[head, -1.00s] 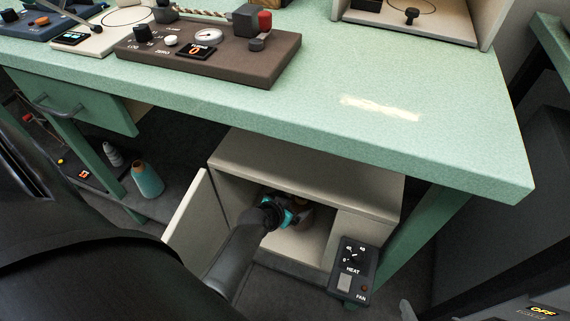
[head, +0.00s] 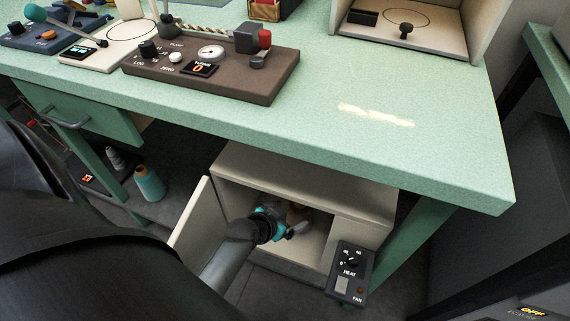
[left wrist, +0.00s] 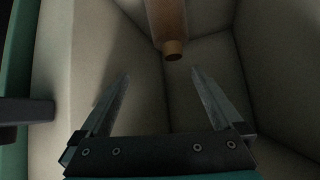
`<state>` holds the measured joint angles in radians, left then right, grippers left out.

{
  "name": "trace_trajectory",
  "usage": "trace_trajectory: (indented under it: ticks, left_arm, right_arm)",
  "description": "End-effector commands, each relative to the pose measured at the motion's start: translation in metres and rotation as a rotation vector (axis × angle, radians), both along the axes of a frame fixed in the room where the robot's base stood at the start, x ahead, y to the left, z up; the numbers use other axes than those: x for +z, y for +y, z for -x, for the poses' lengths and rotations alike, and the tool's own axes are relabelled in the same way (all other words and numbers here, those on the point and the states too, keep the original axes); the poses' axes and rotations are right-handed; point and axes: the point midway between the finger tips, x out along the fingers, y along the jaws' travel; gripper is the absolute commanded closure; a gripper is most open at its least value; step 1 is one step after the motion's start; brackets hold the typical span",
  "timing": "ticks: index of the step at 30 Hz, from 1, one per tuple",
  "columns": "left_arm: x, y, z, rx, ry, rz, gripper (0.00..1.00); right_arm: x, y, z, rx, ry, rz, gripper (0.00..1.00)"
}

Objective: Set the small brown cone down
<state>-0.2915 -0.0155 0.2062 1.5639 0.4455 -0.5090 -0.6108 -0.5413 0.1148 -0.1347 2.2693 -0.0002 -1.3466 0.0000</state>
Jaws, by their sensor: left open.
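The small brown cone (left wrist: 168,22) stands in the pale cabinet under the bench, at the top middle of the left wrist view. It looks upright on the cabinet floor, its narrow tip towards the camera. In the head view the cone (head: 297,212) shows partly behind my left gripper. My left gripper (left wrist: 160,82) is open and empty, its two fingers apart, with the cone beyond the fingertips and not between them. In the head view my left gripper (head: 295,230) is at the cabinet opening. My right gripper is not in view.
The cabinet (head: 305,175) has its door (head: 193,222) open on the left and a heat and fan control box (head: 350,272) at front right. The green bench top (head: 400,150) overhangs it.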

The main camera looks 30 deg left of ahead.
Motion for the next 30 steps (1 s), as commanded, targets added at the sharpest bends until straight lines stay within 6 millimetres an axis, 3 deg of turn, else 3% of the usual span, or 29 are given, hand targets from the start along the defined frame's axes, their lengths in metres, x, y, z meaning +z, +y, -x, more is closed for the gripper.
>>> trace_trajectory:
  ticks: [7, 15, 20, 30]
  left_arm:
    - [0.039, -0.053, 0.050, -0.128, 0.219, 0.008, 0.00]
    - [0.080, -0.073, 0.110, -0.082, 0.409, -0.028, 0.00]
    - [0.089, -0.074, 0.122, -0.056, 0.443, -0.035, 0.00]
    - [0.089, -0.074, 0.122, -0.055, 0.445, -0.034, 0.00]
  right_arm:
    - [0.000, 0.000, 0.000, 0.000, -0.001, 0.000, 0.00]
    - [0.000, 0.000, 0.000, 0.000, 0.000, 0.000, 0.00]
    - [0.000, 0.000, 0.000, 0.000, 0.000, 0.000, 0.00]
    - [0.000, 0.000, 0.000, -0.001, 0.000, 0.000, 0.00]
